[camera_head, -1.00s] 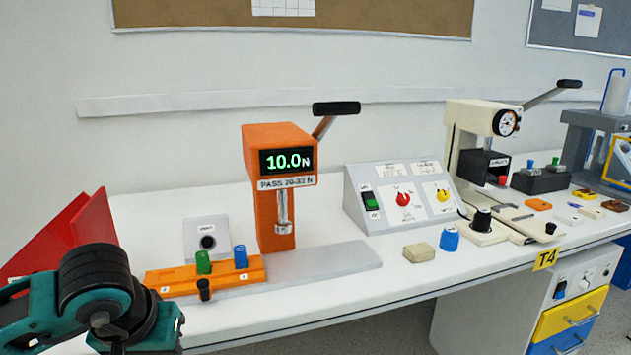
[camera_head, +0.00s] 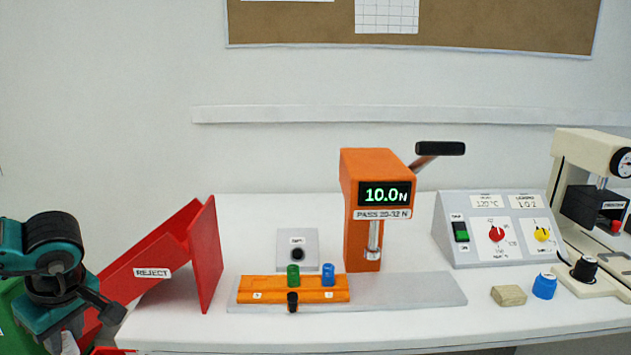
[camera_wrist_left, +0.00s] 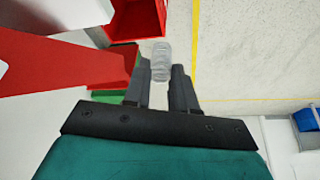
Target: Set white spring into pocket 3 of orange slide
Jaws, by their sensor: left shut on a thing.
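The white spring (camera_wrist_left: 160,60), pale and see-through, stands between the fingertips of my left gripper (camera_wrist_left: 159,78) in the left wrist view. The gripper is shut on it. The orange slide (camera_head: 312,296) lies on a grey base plate. A green spring (camera_head: 293,275) stands mid-slide and a blue spring (camera_head: 328,274) toward its right. Nothing stands up at its left end. My right gripper is not in view.
A red REJECT chute (camera_head: 207,255) rises between my left arm and the slide. The orange tester (camera_head: 366,235) reads 10.0 N behind the slide. A black knob (camera_head: 292,301) is at the slide's front. A red bin (camera_wrist_left: 137,18) shows in the wrist view.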

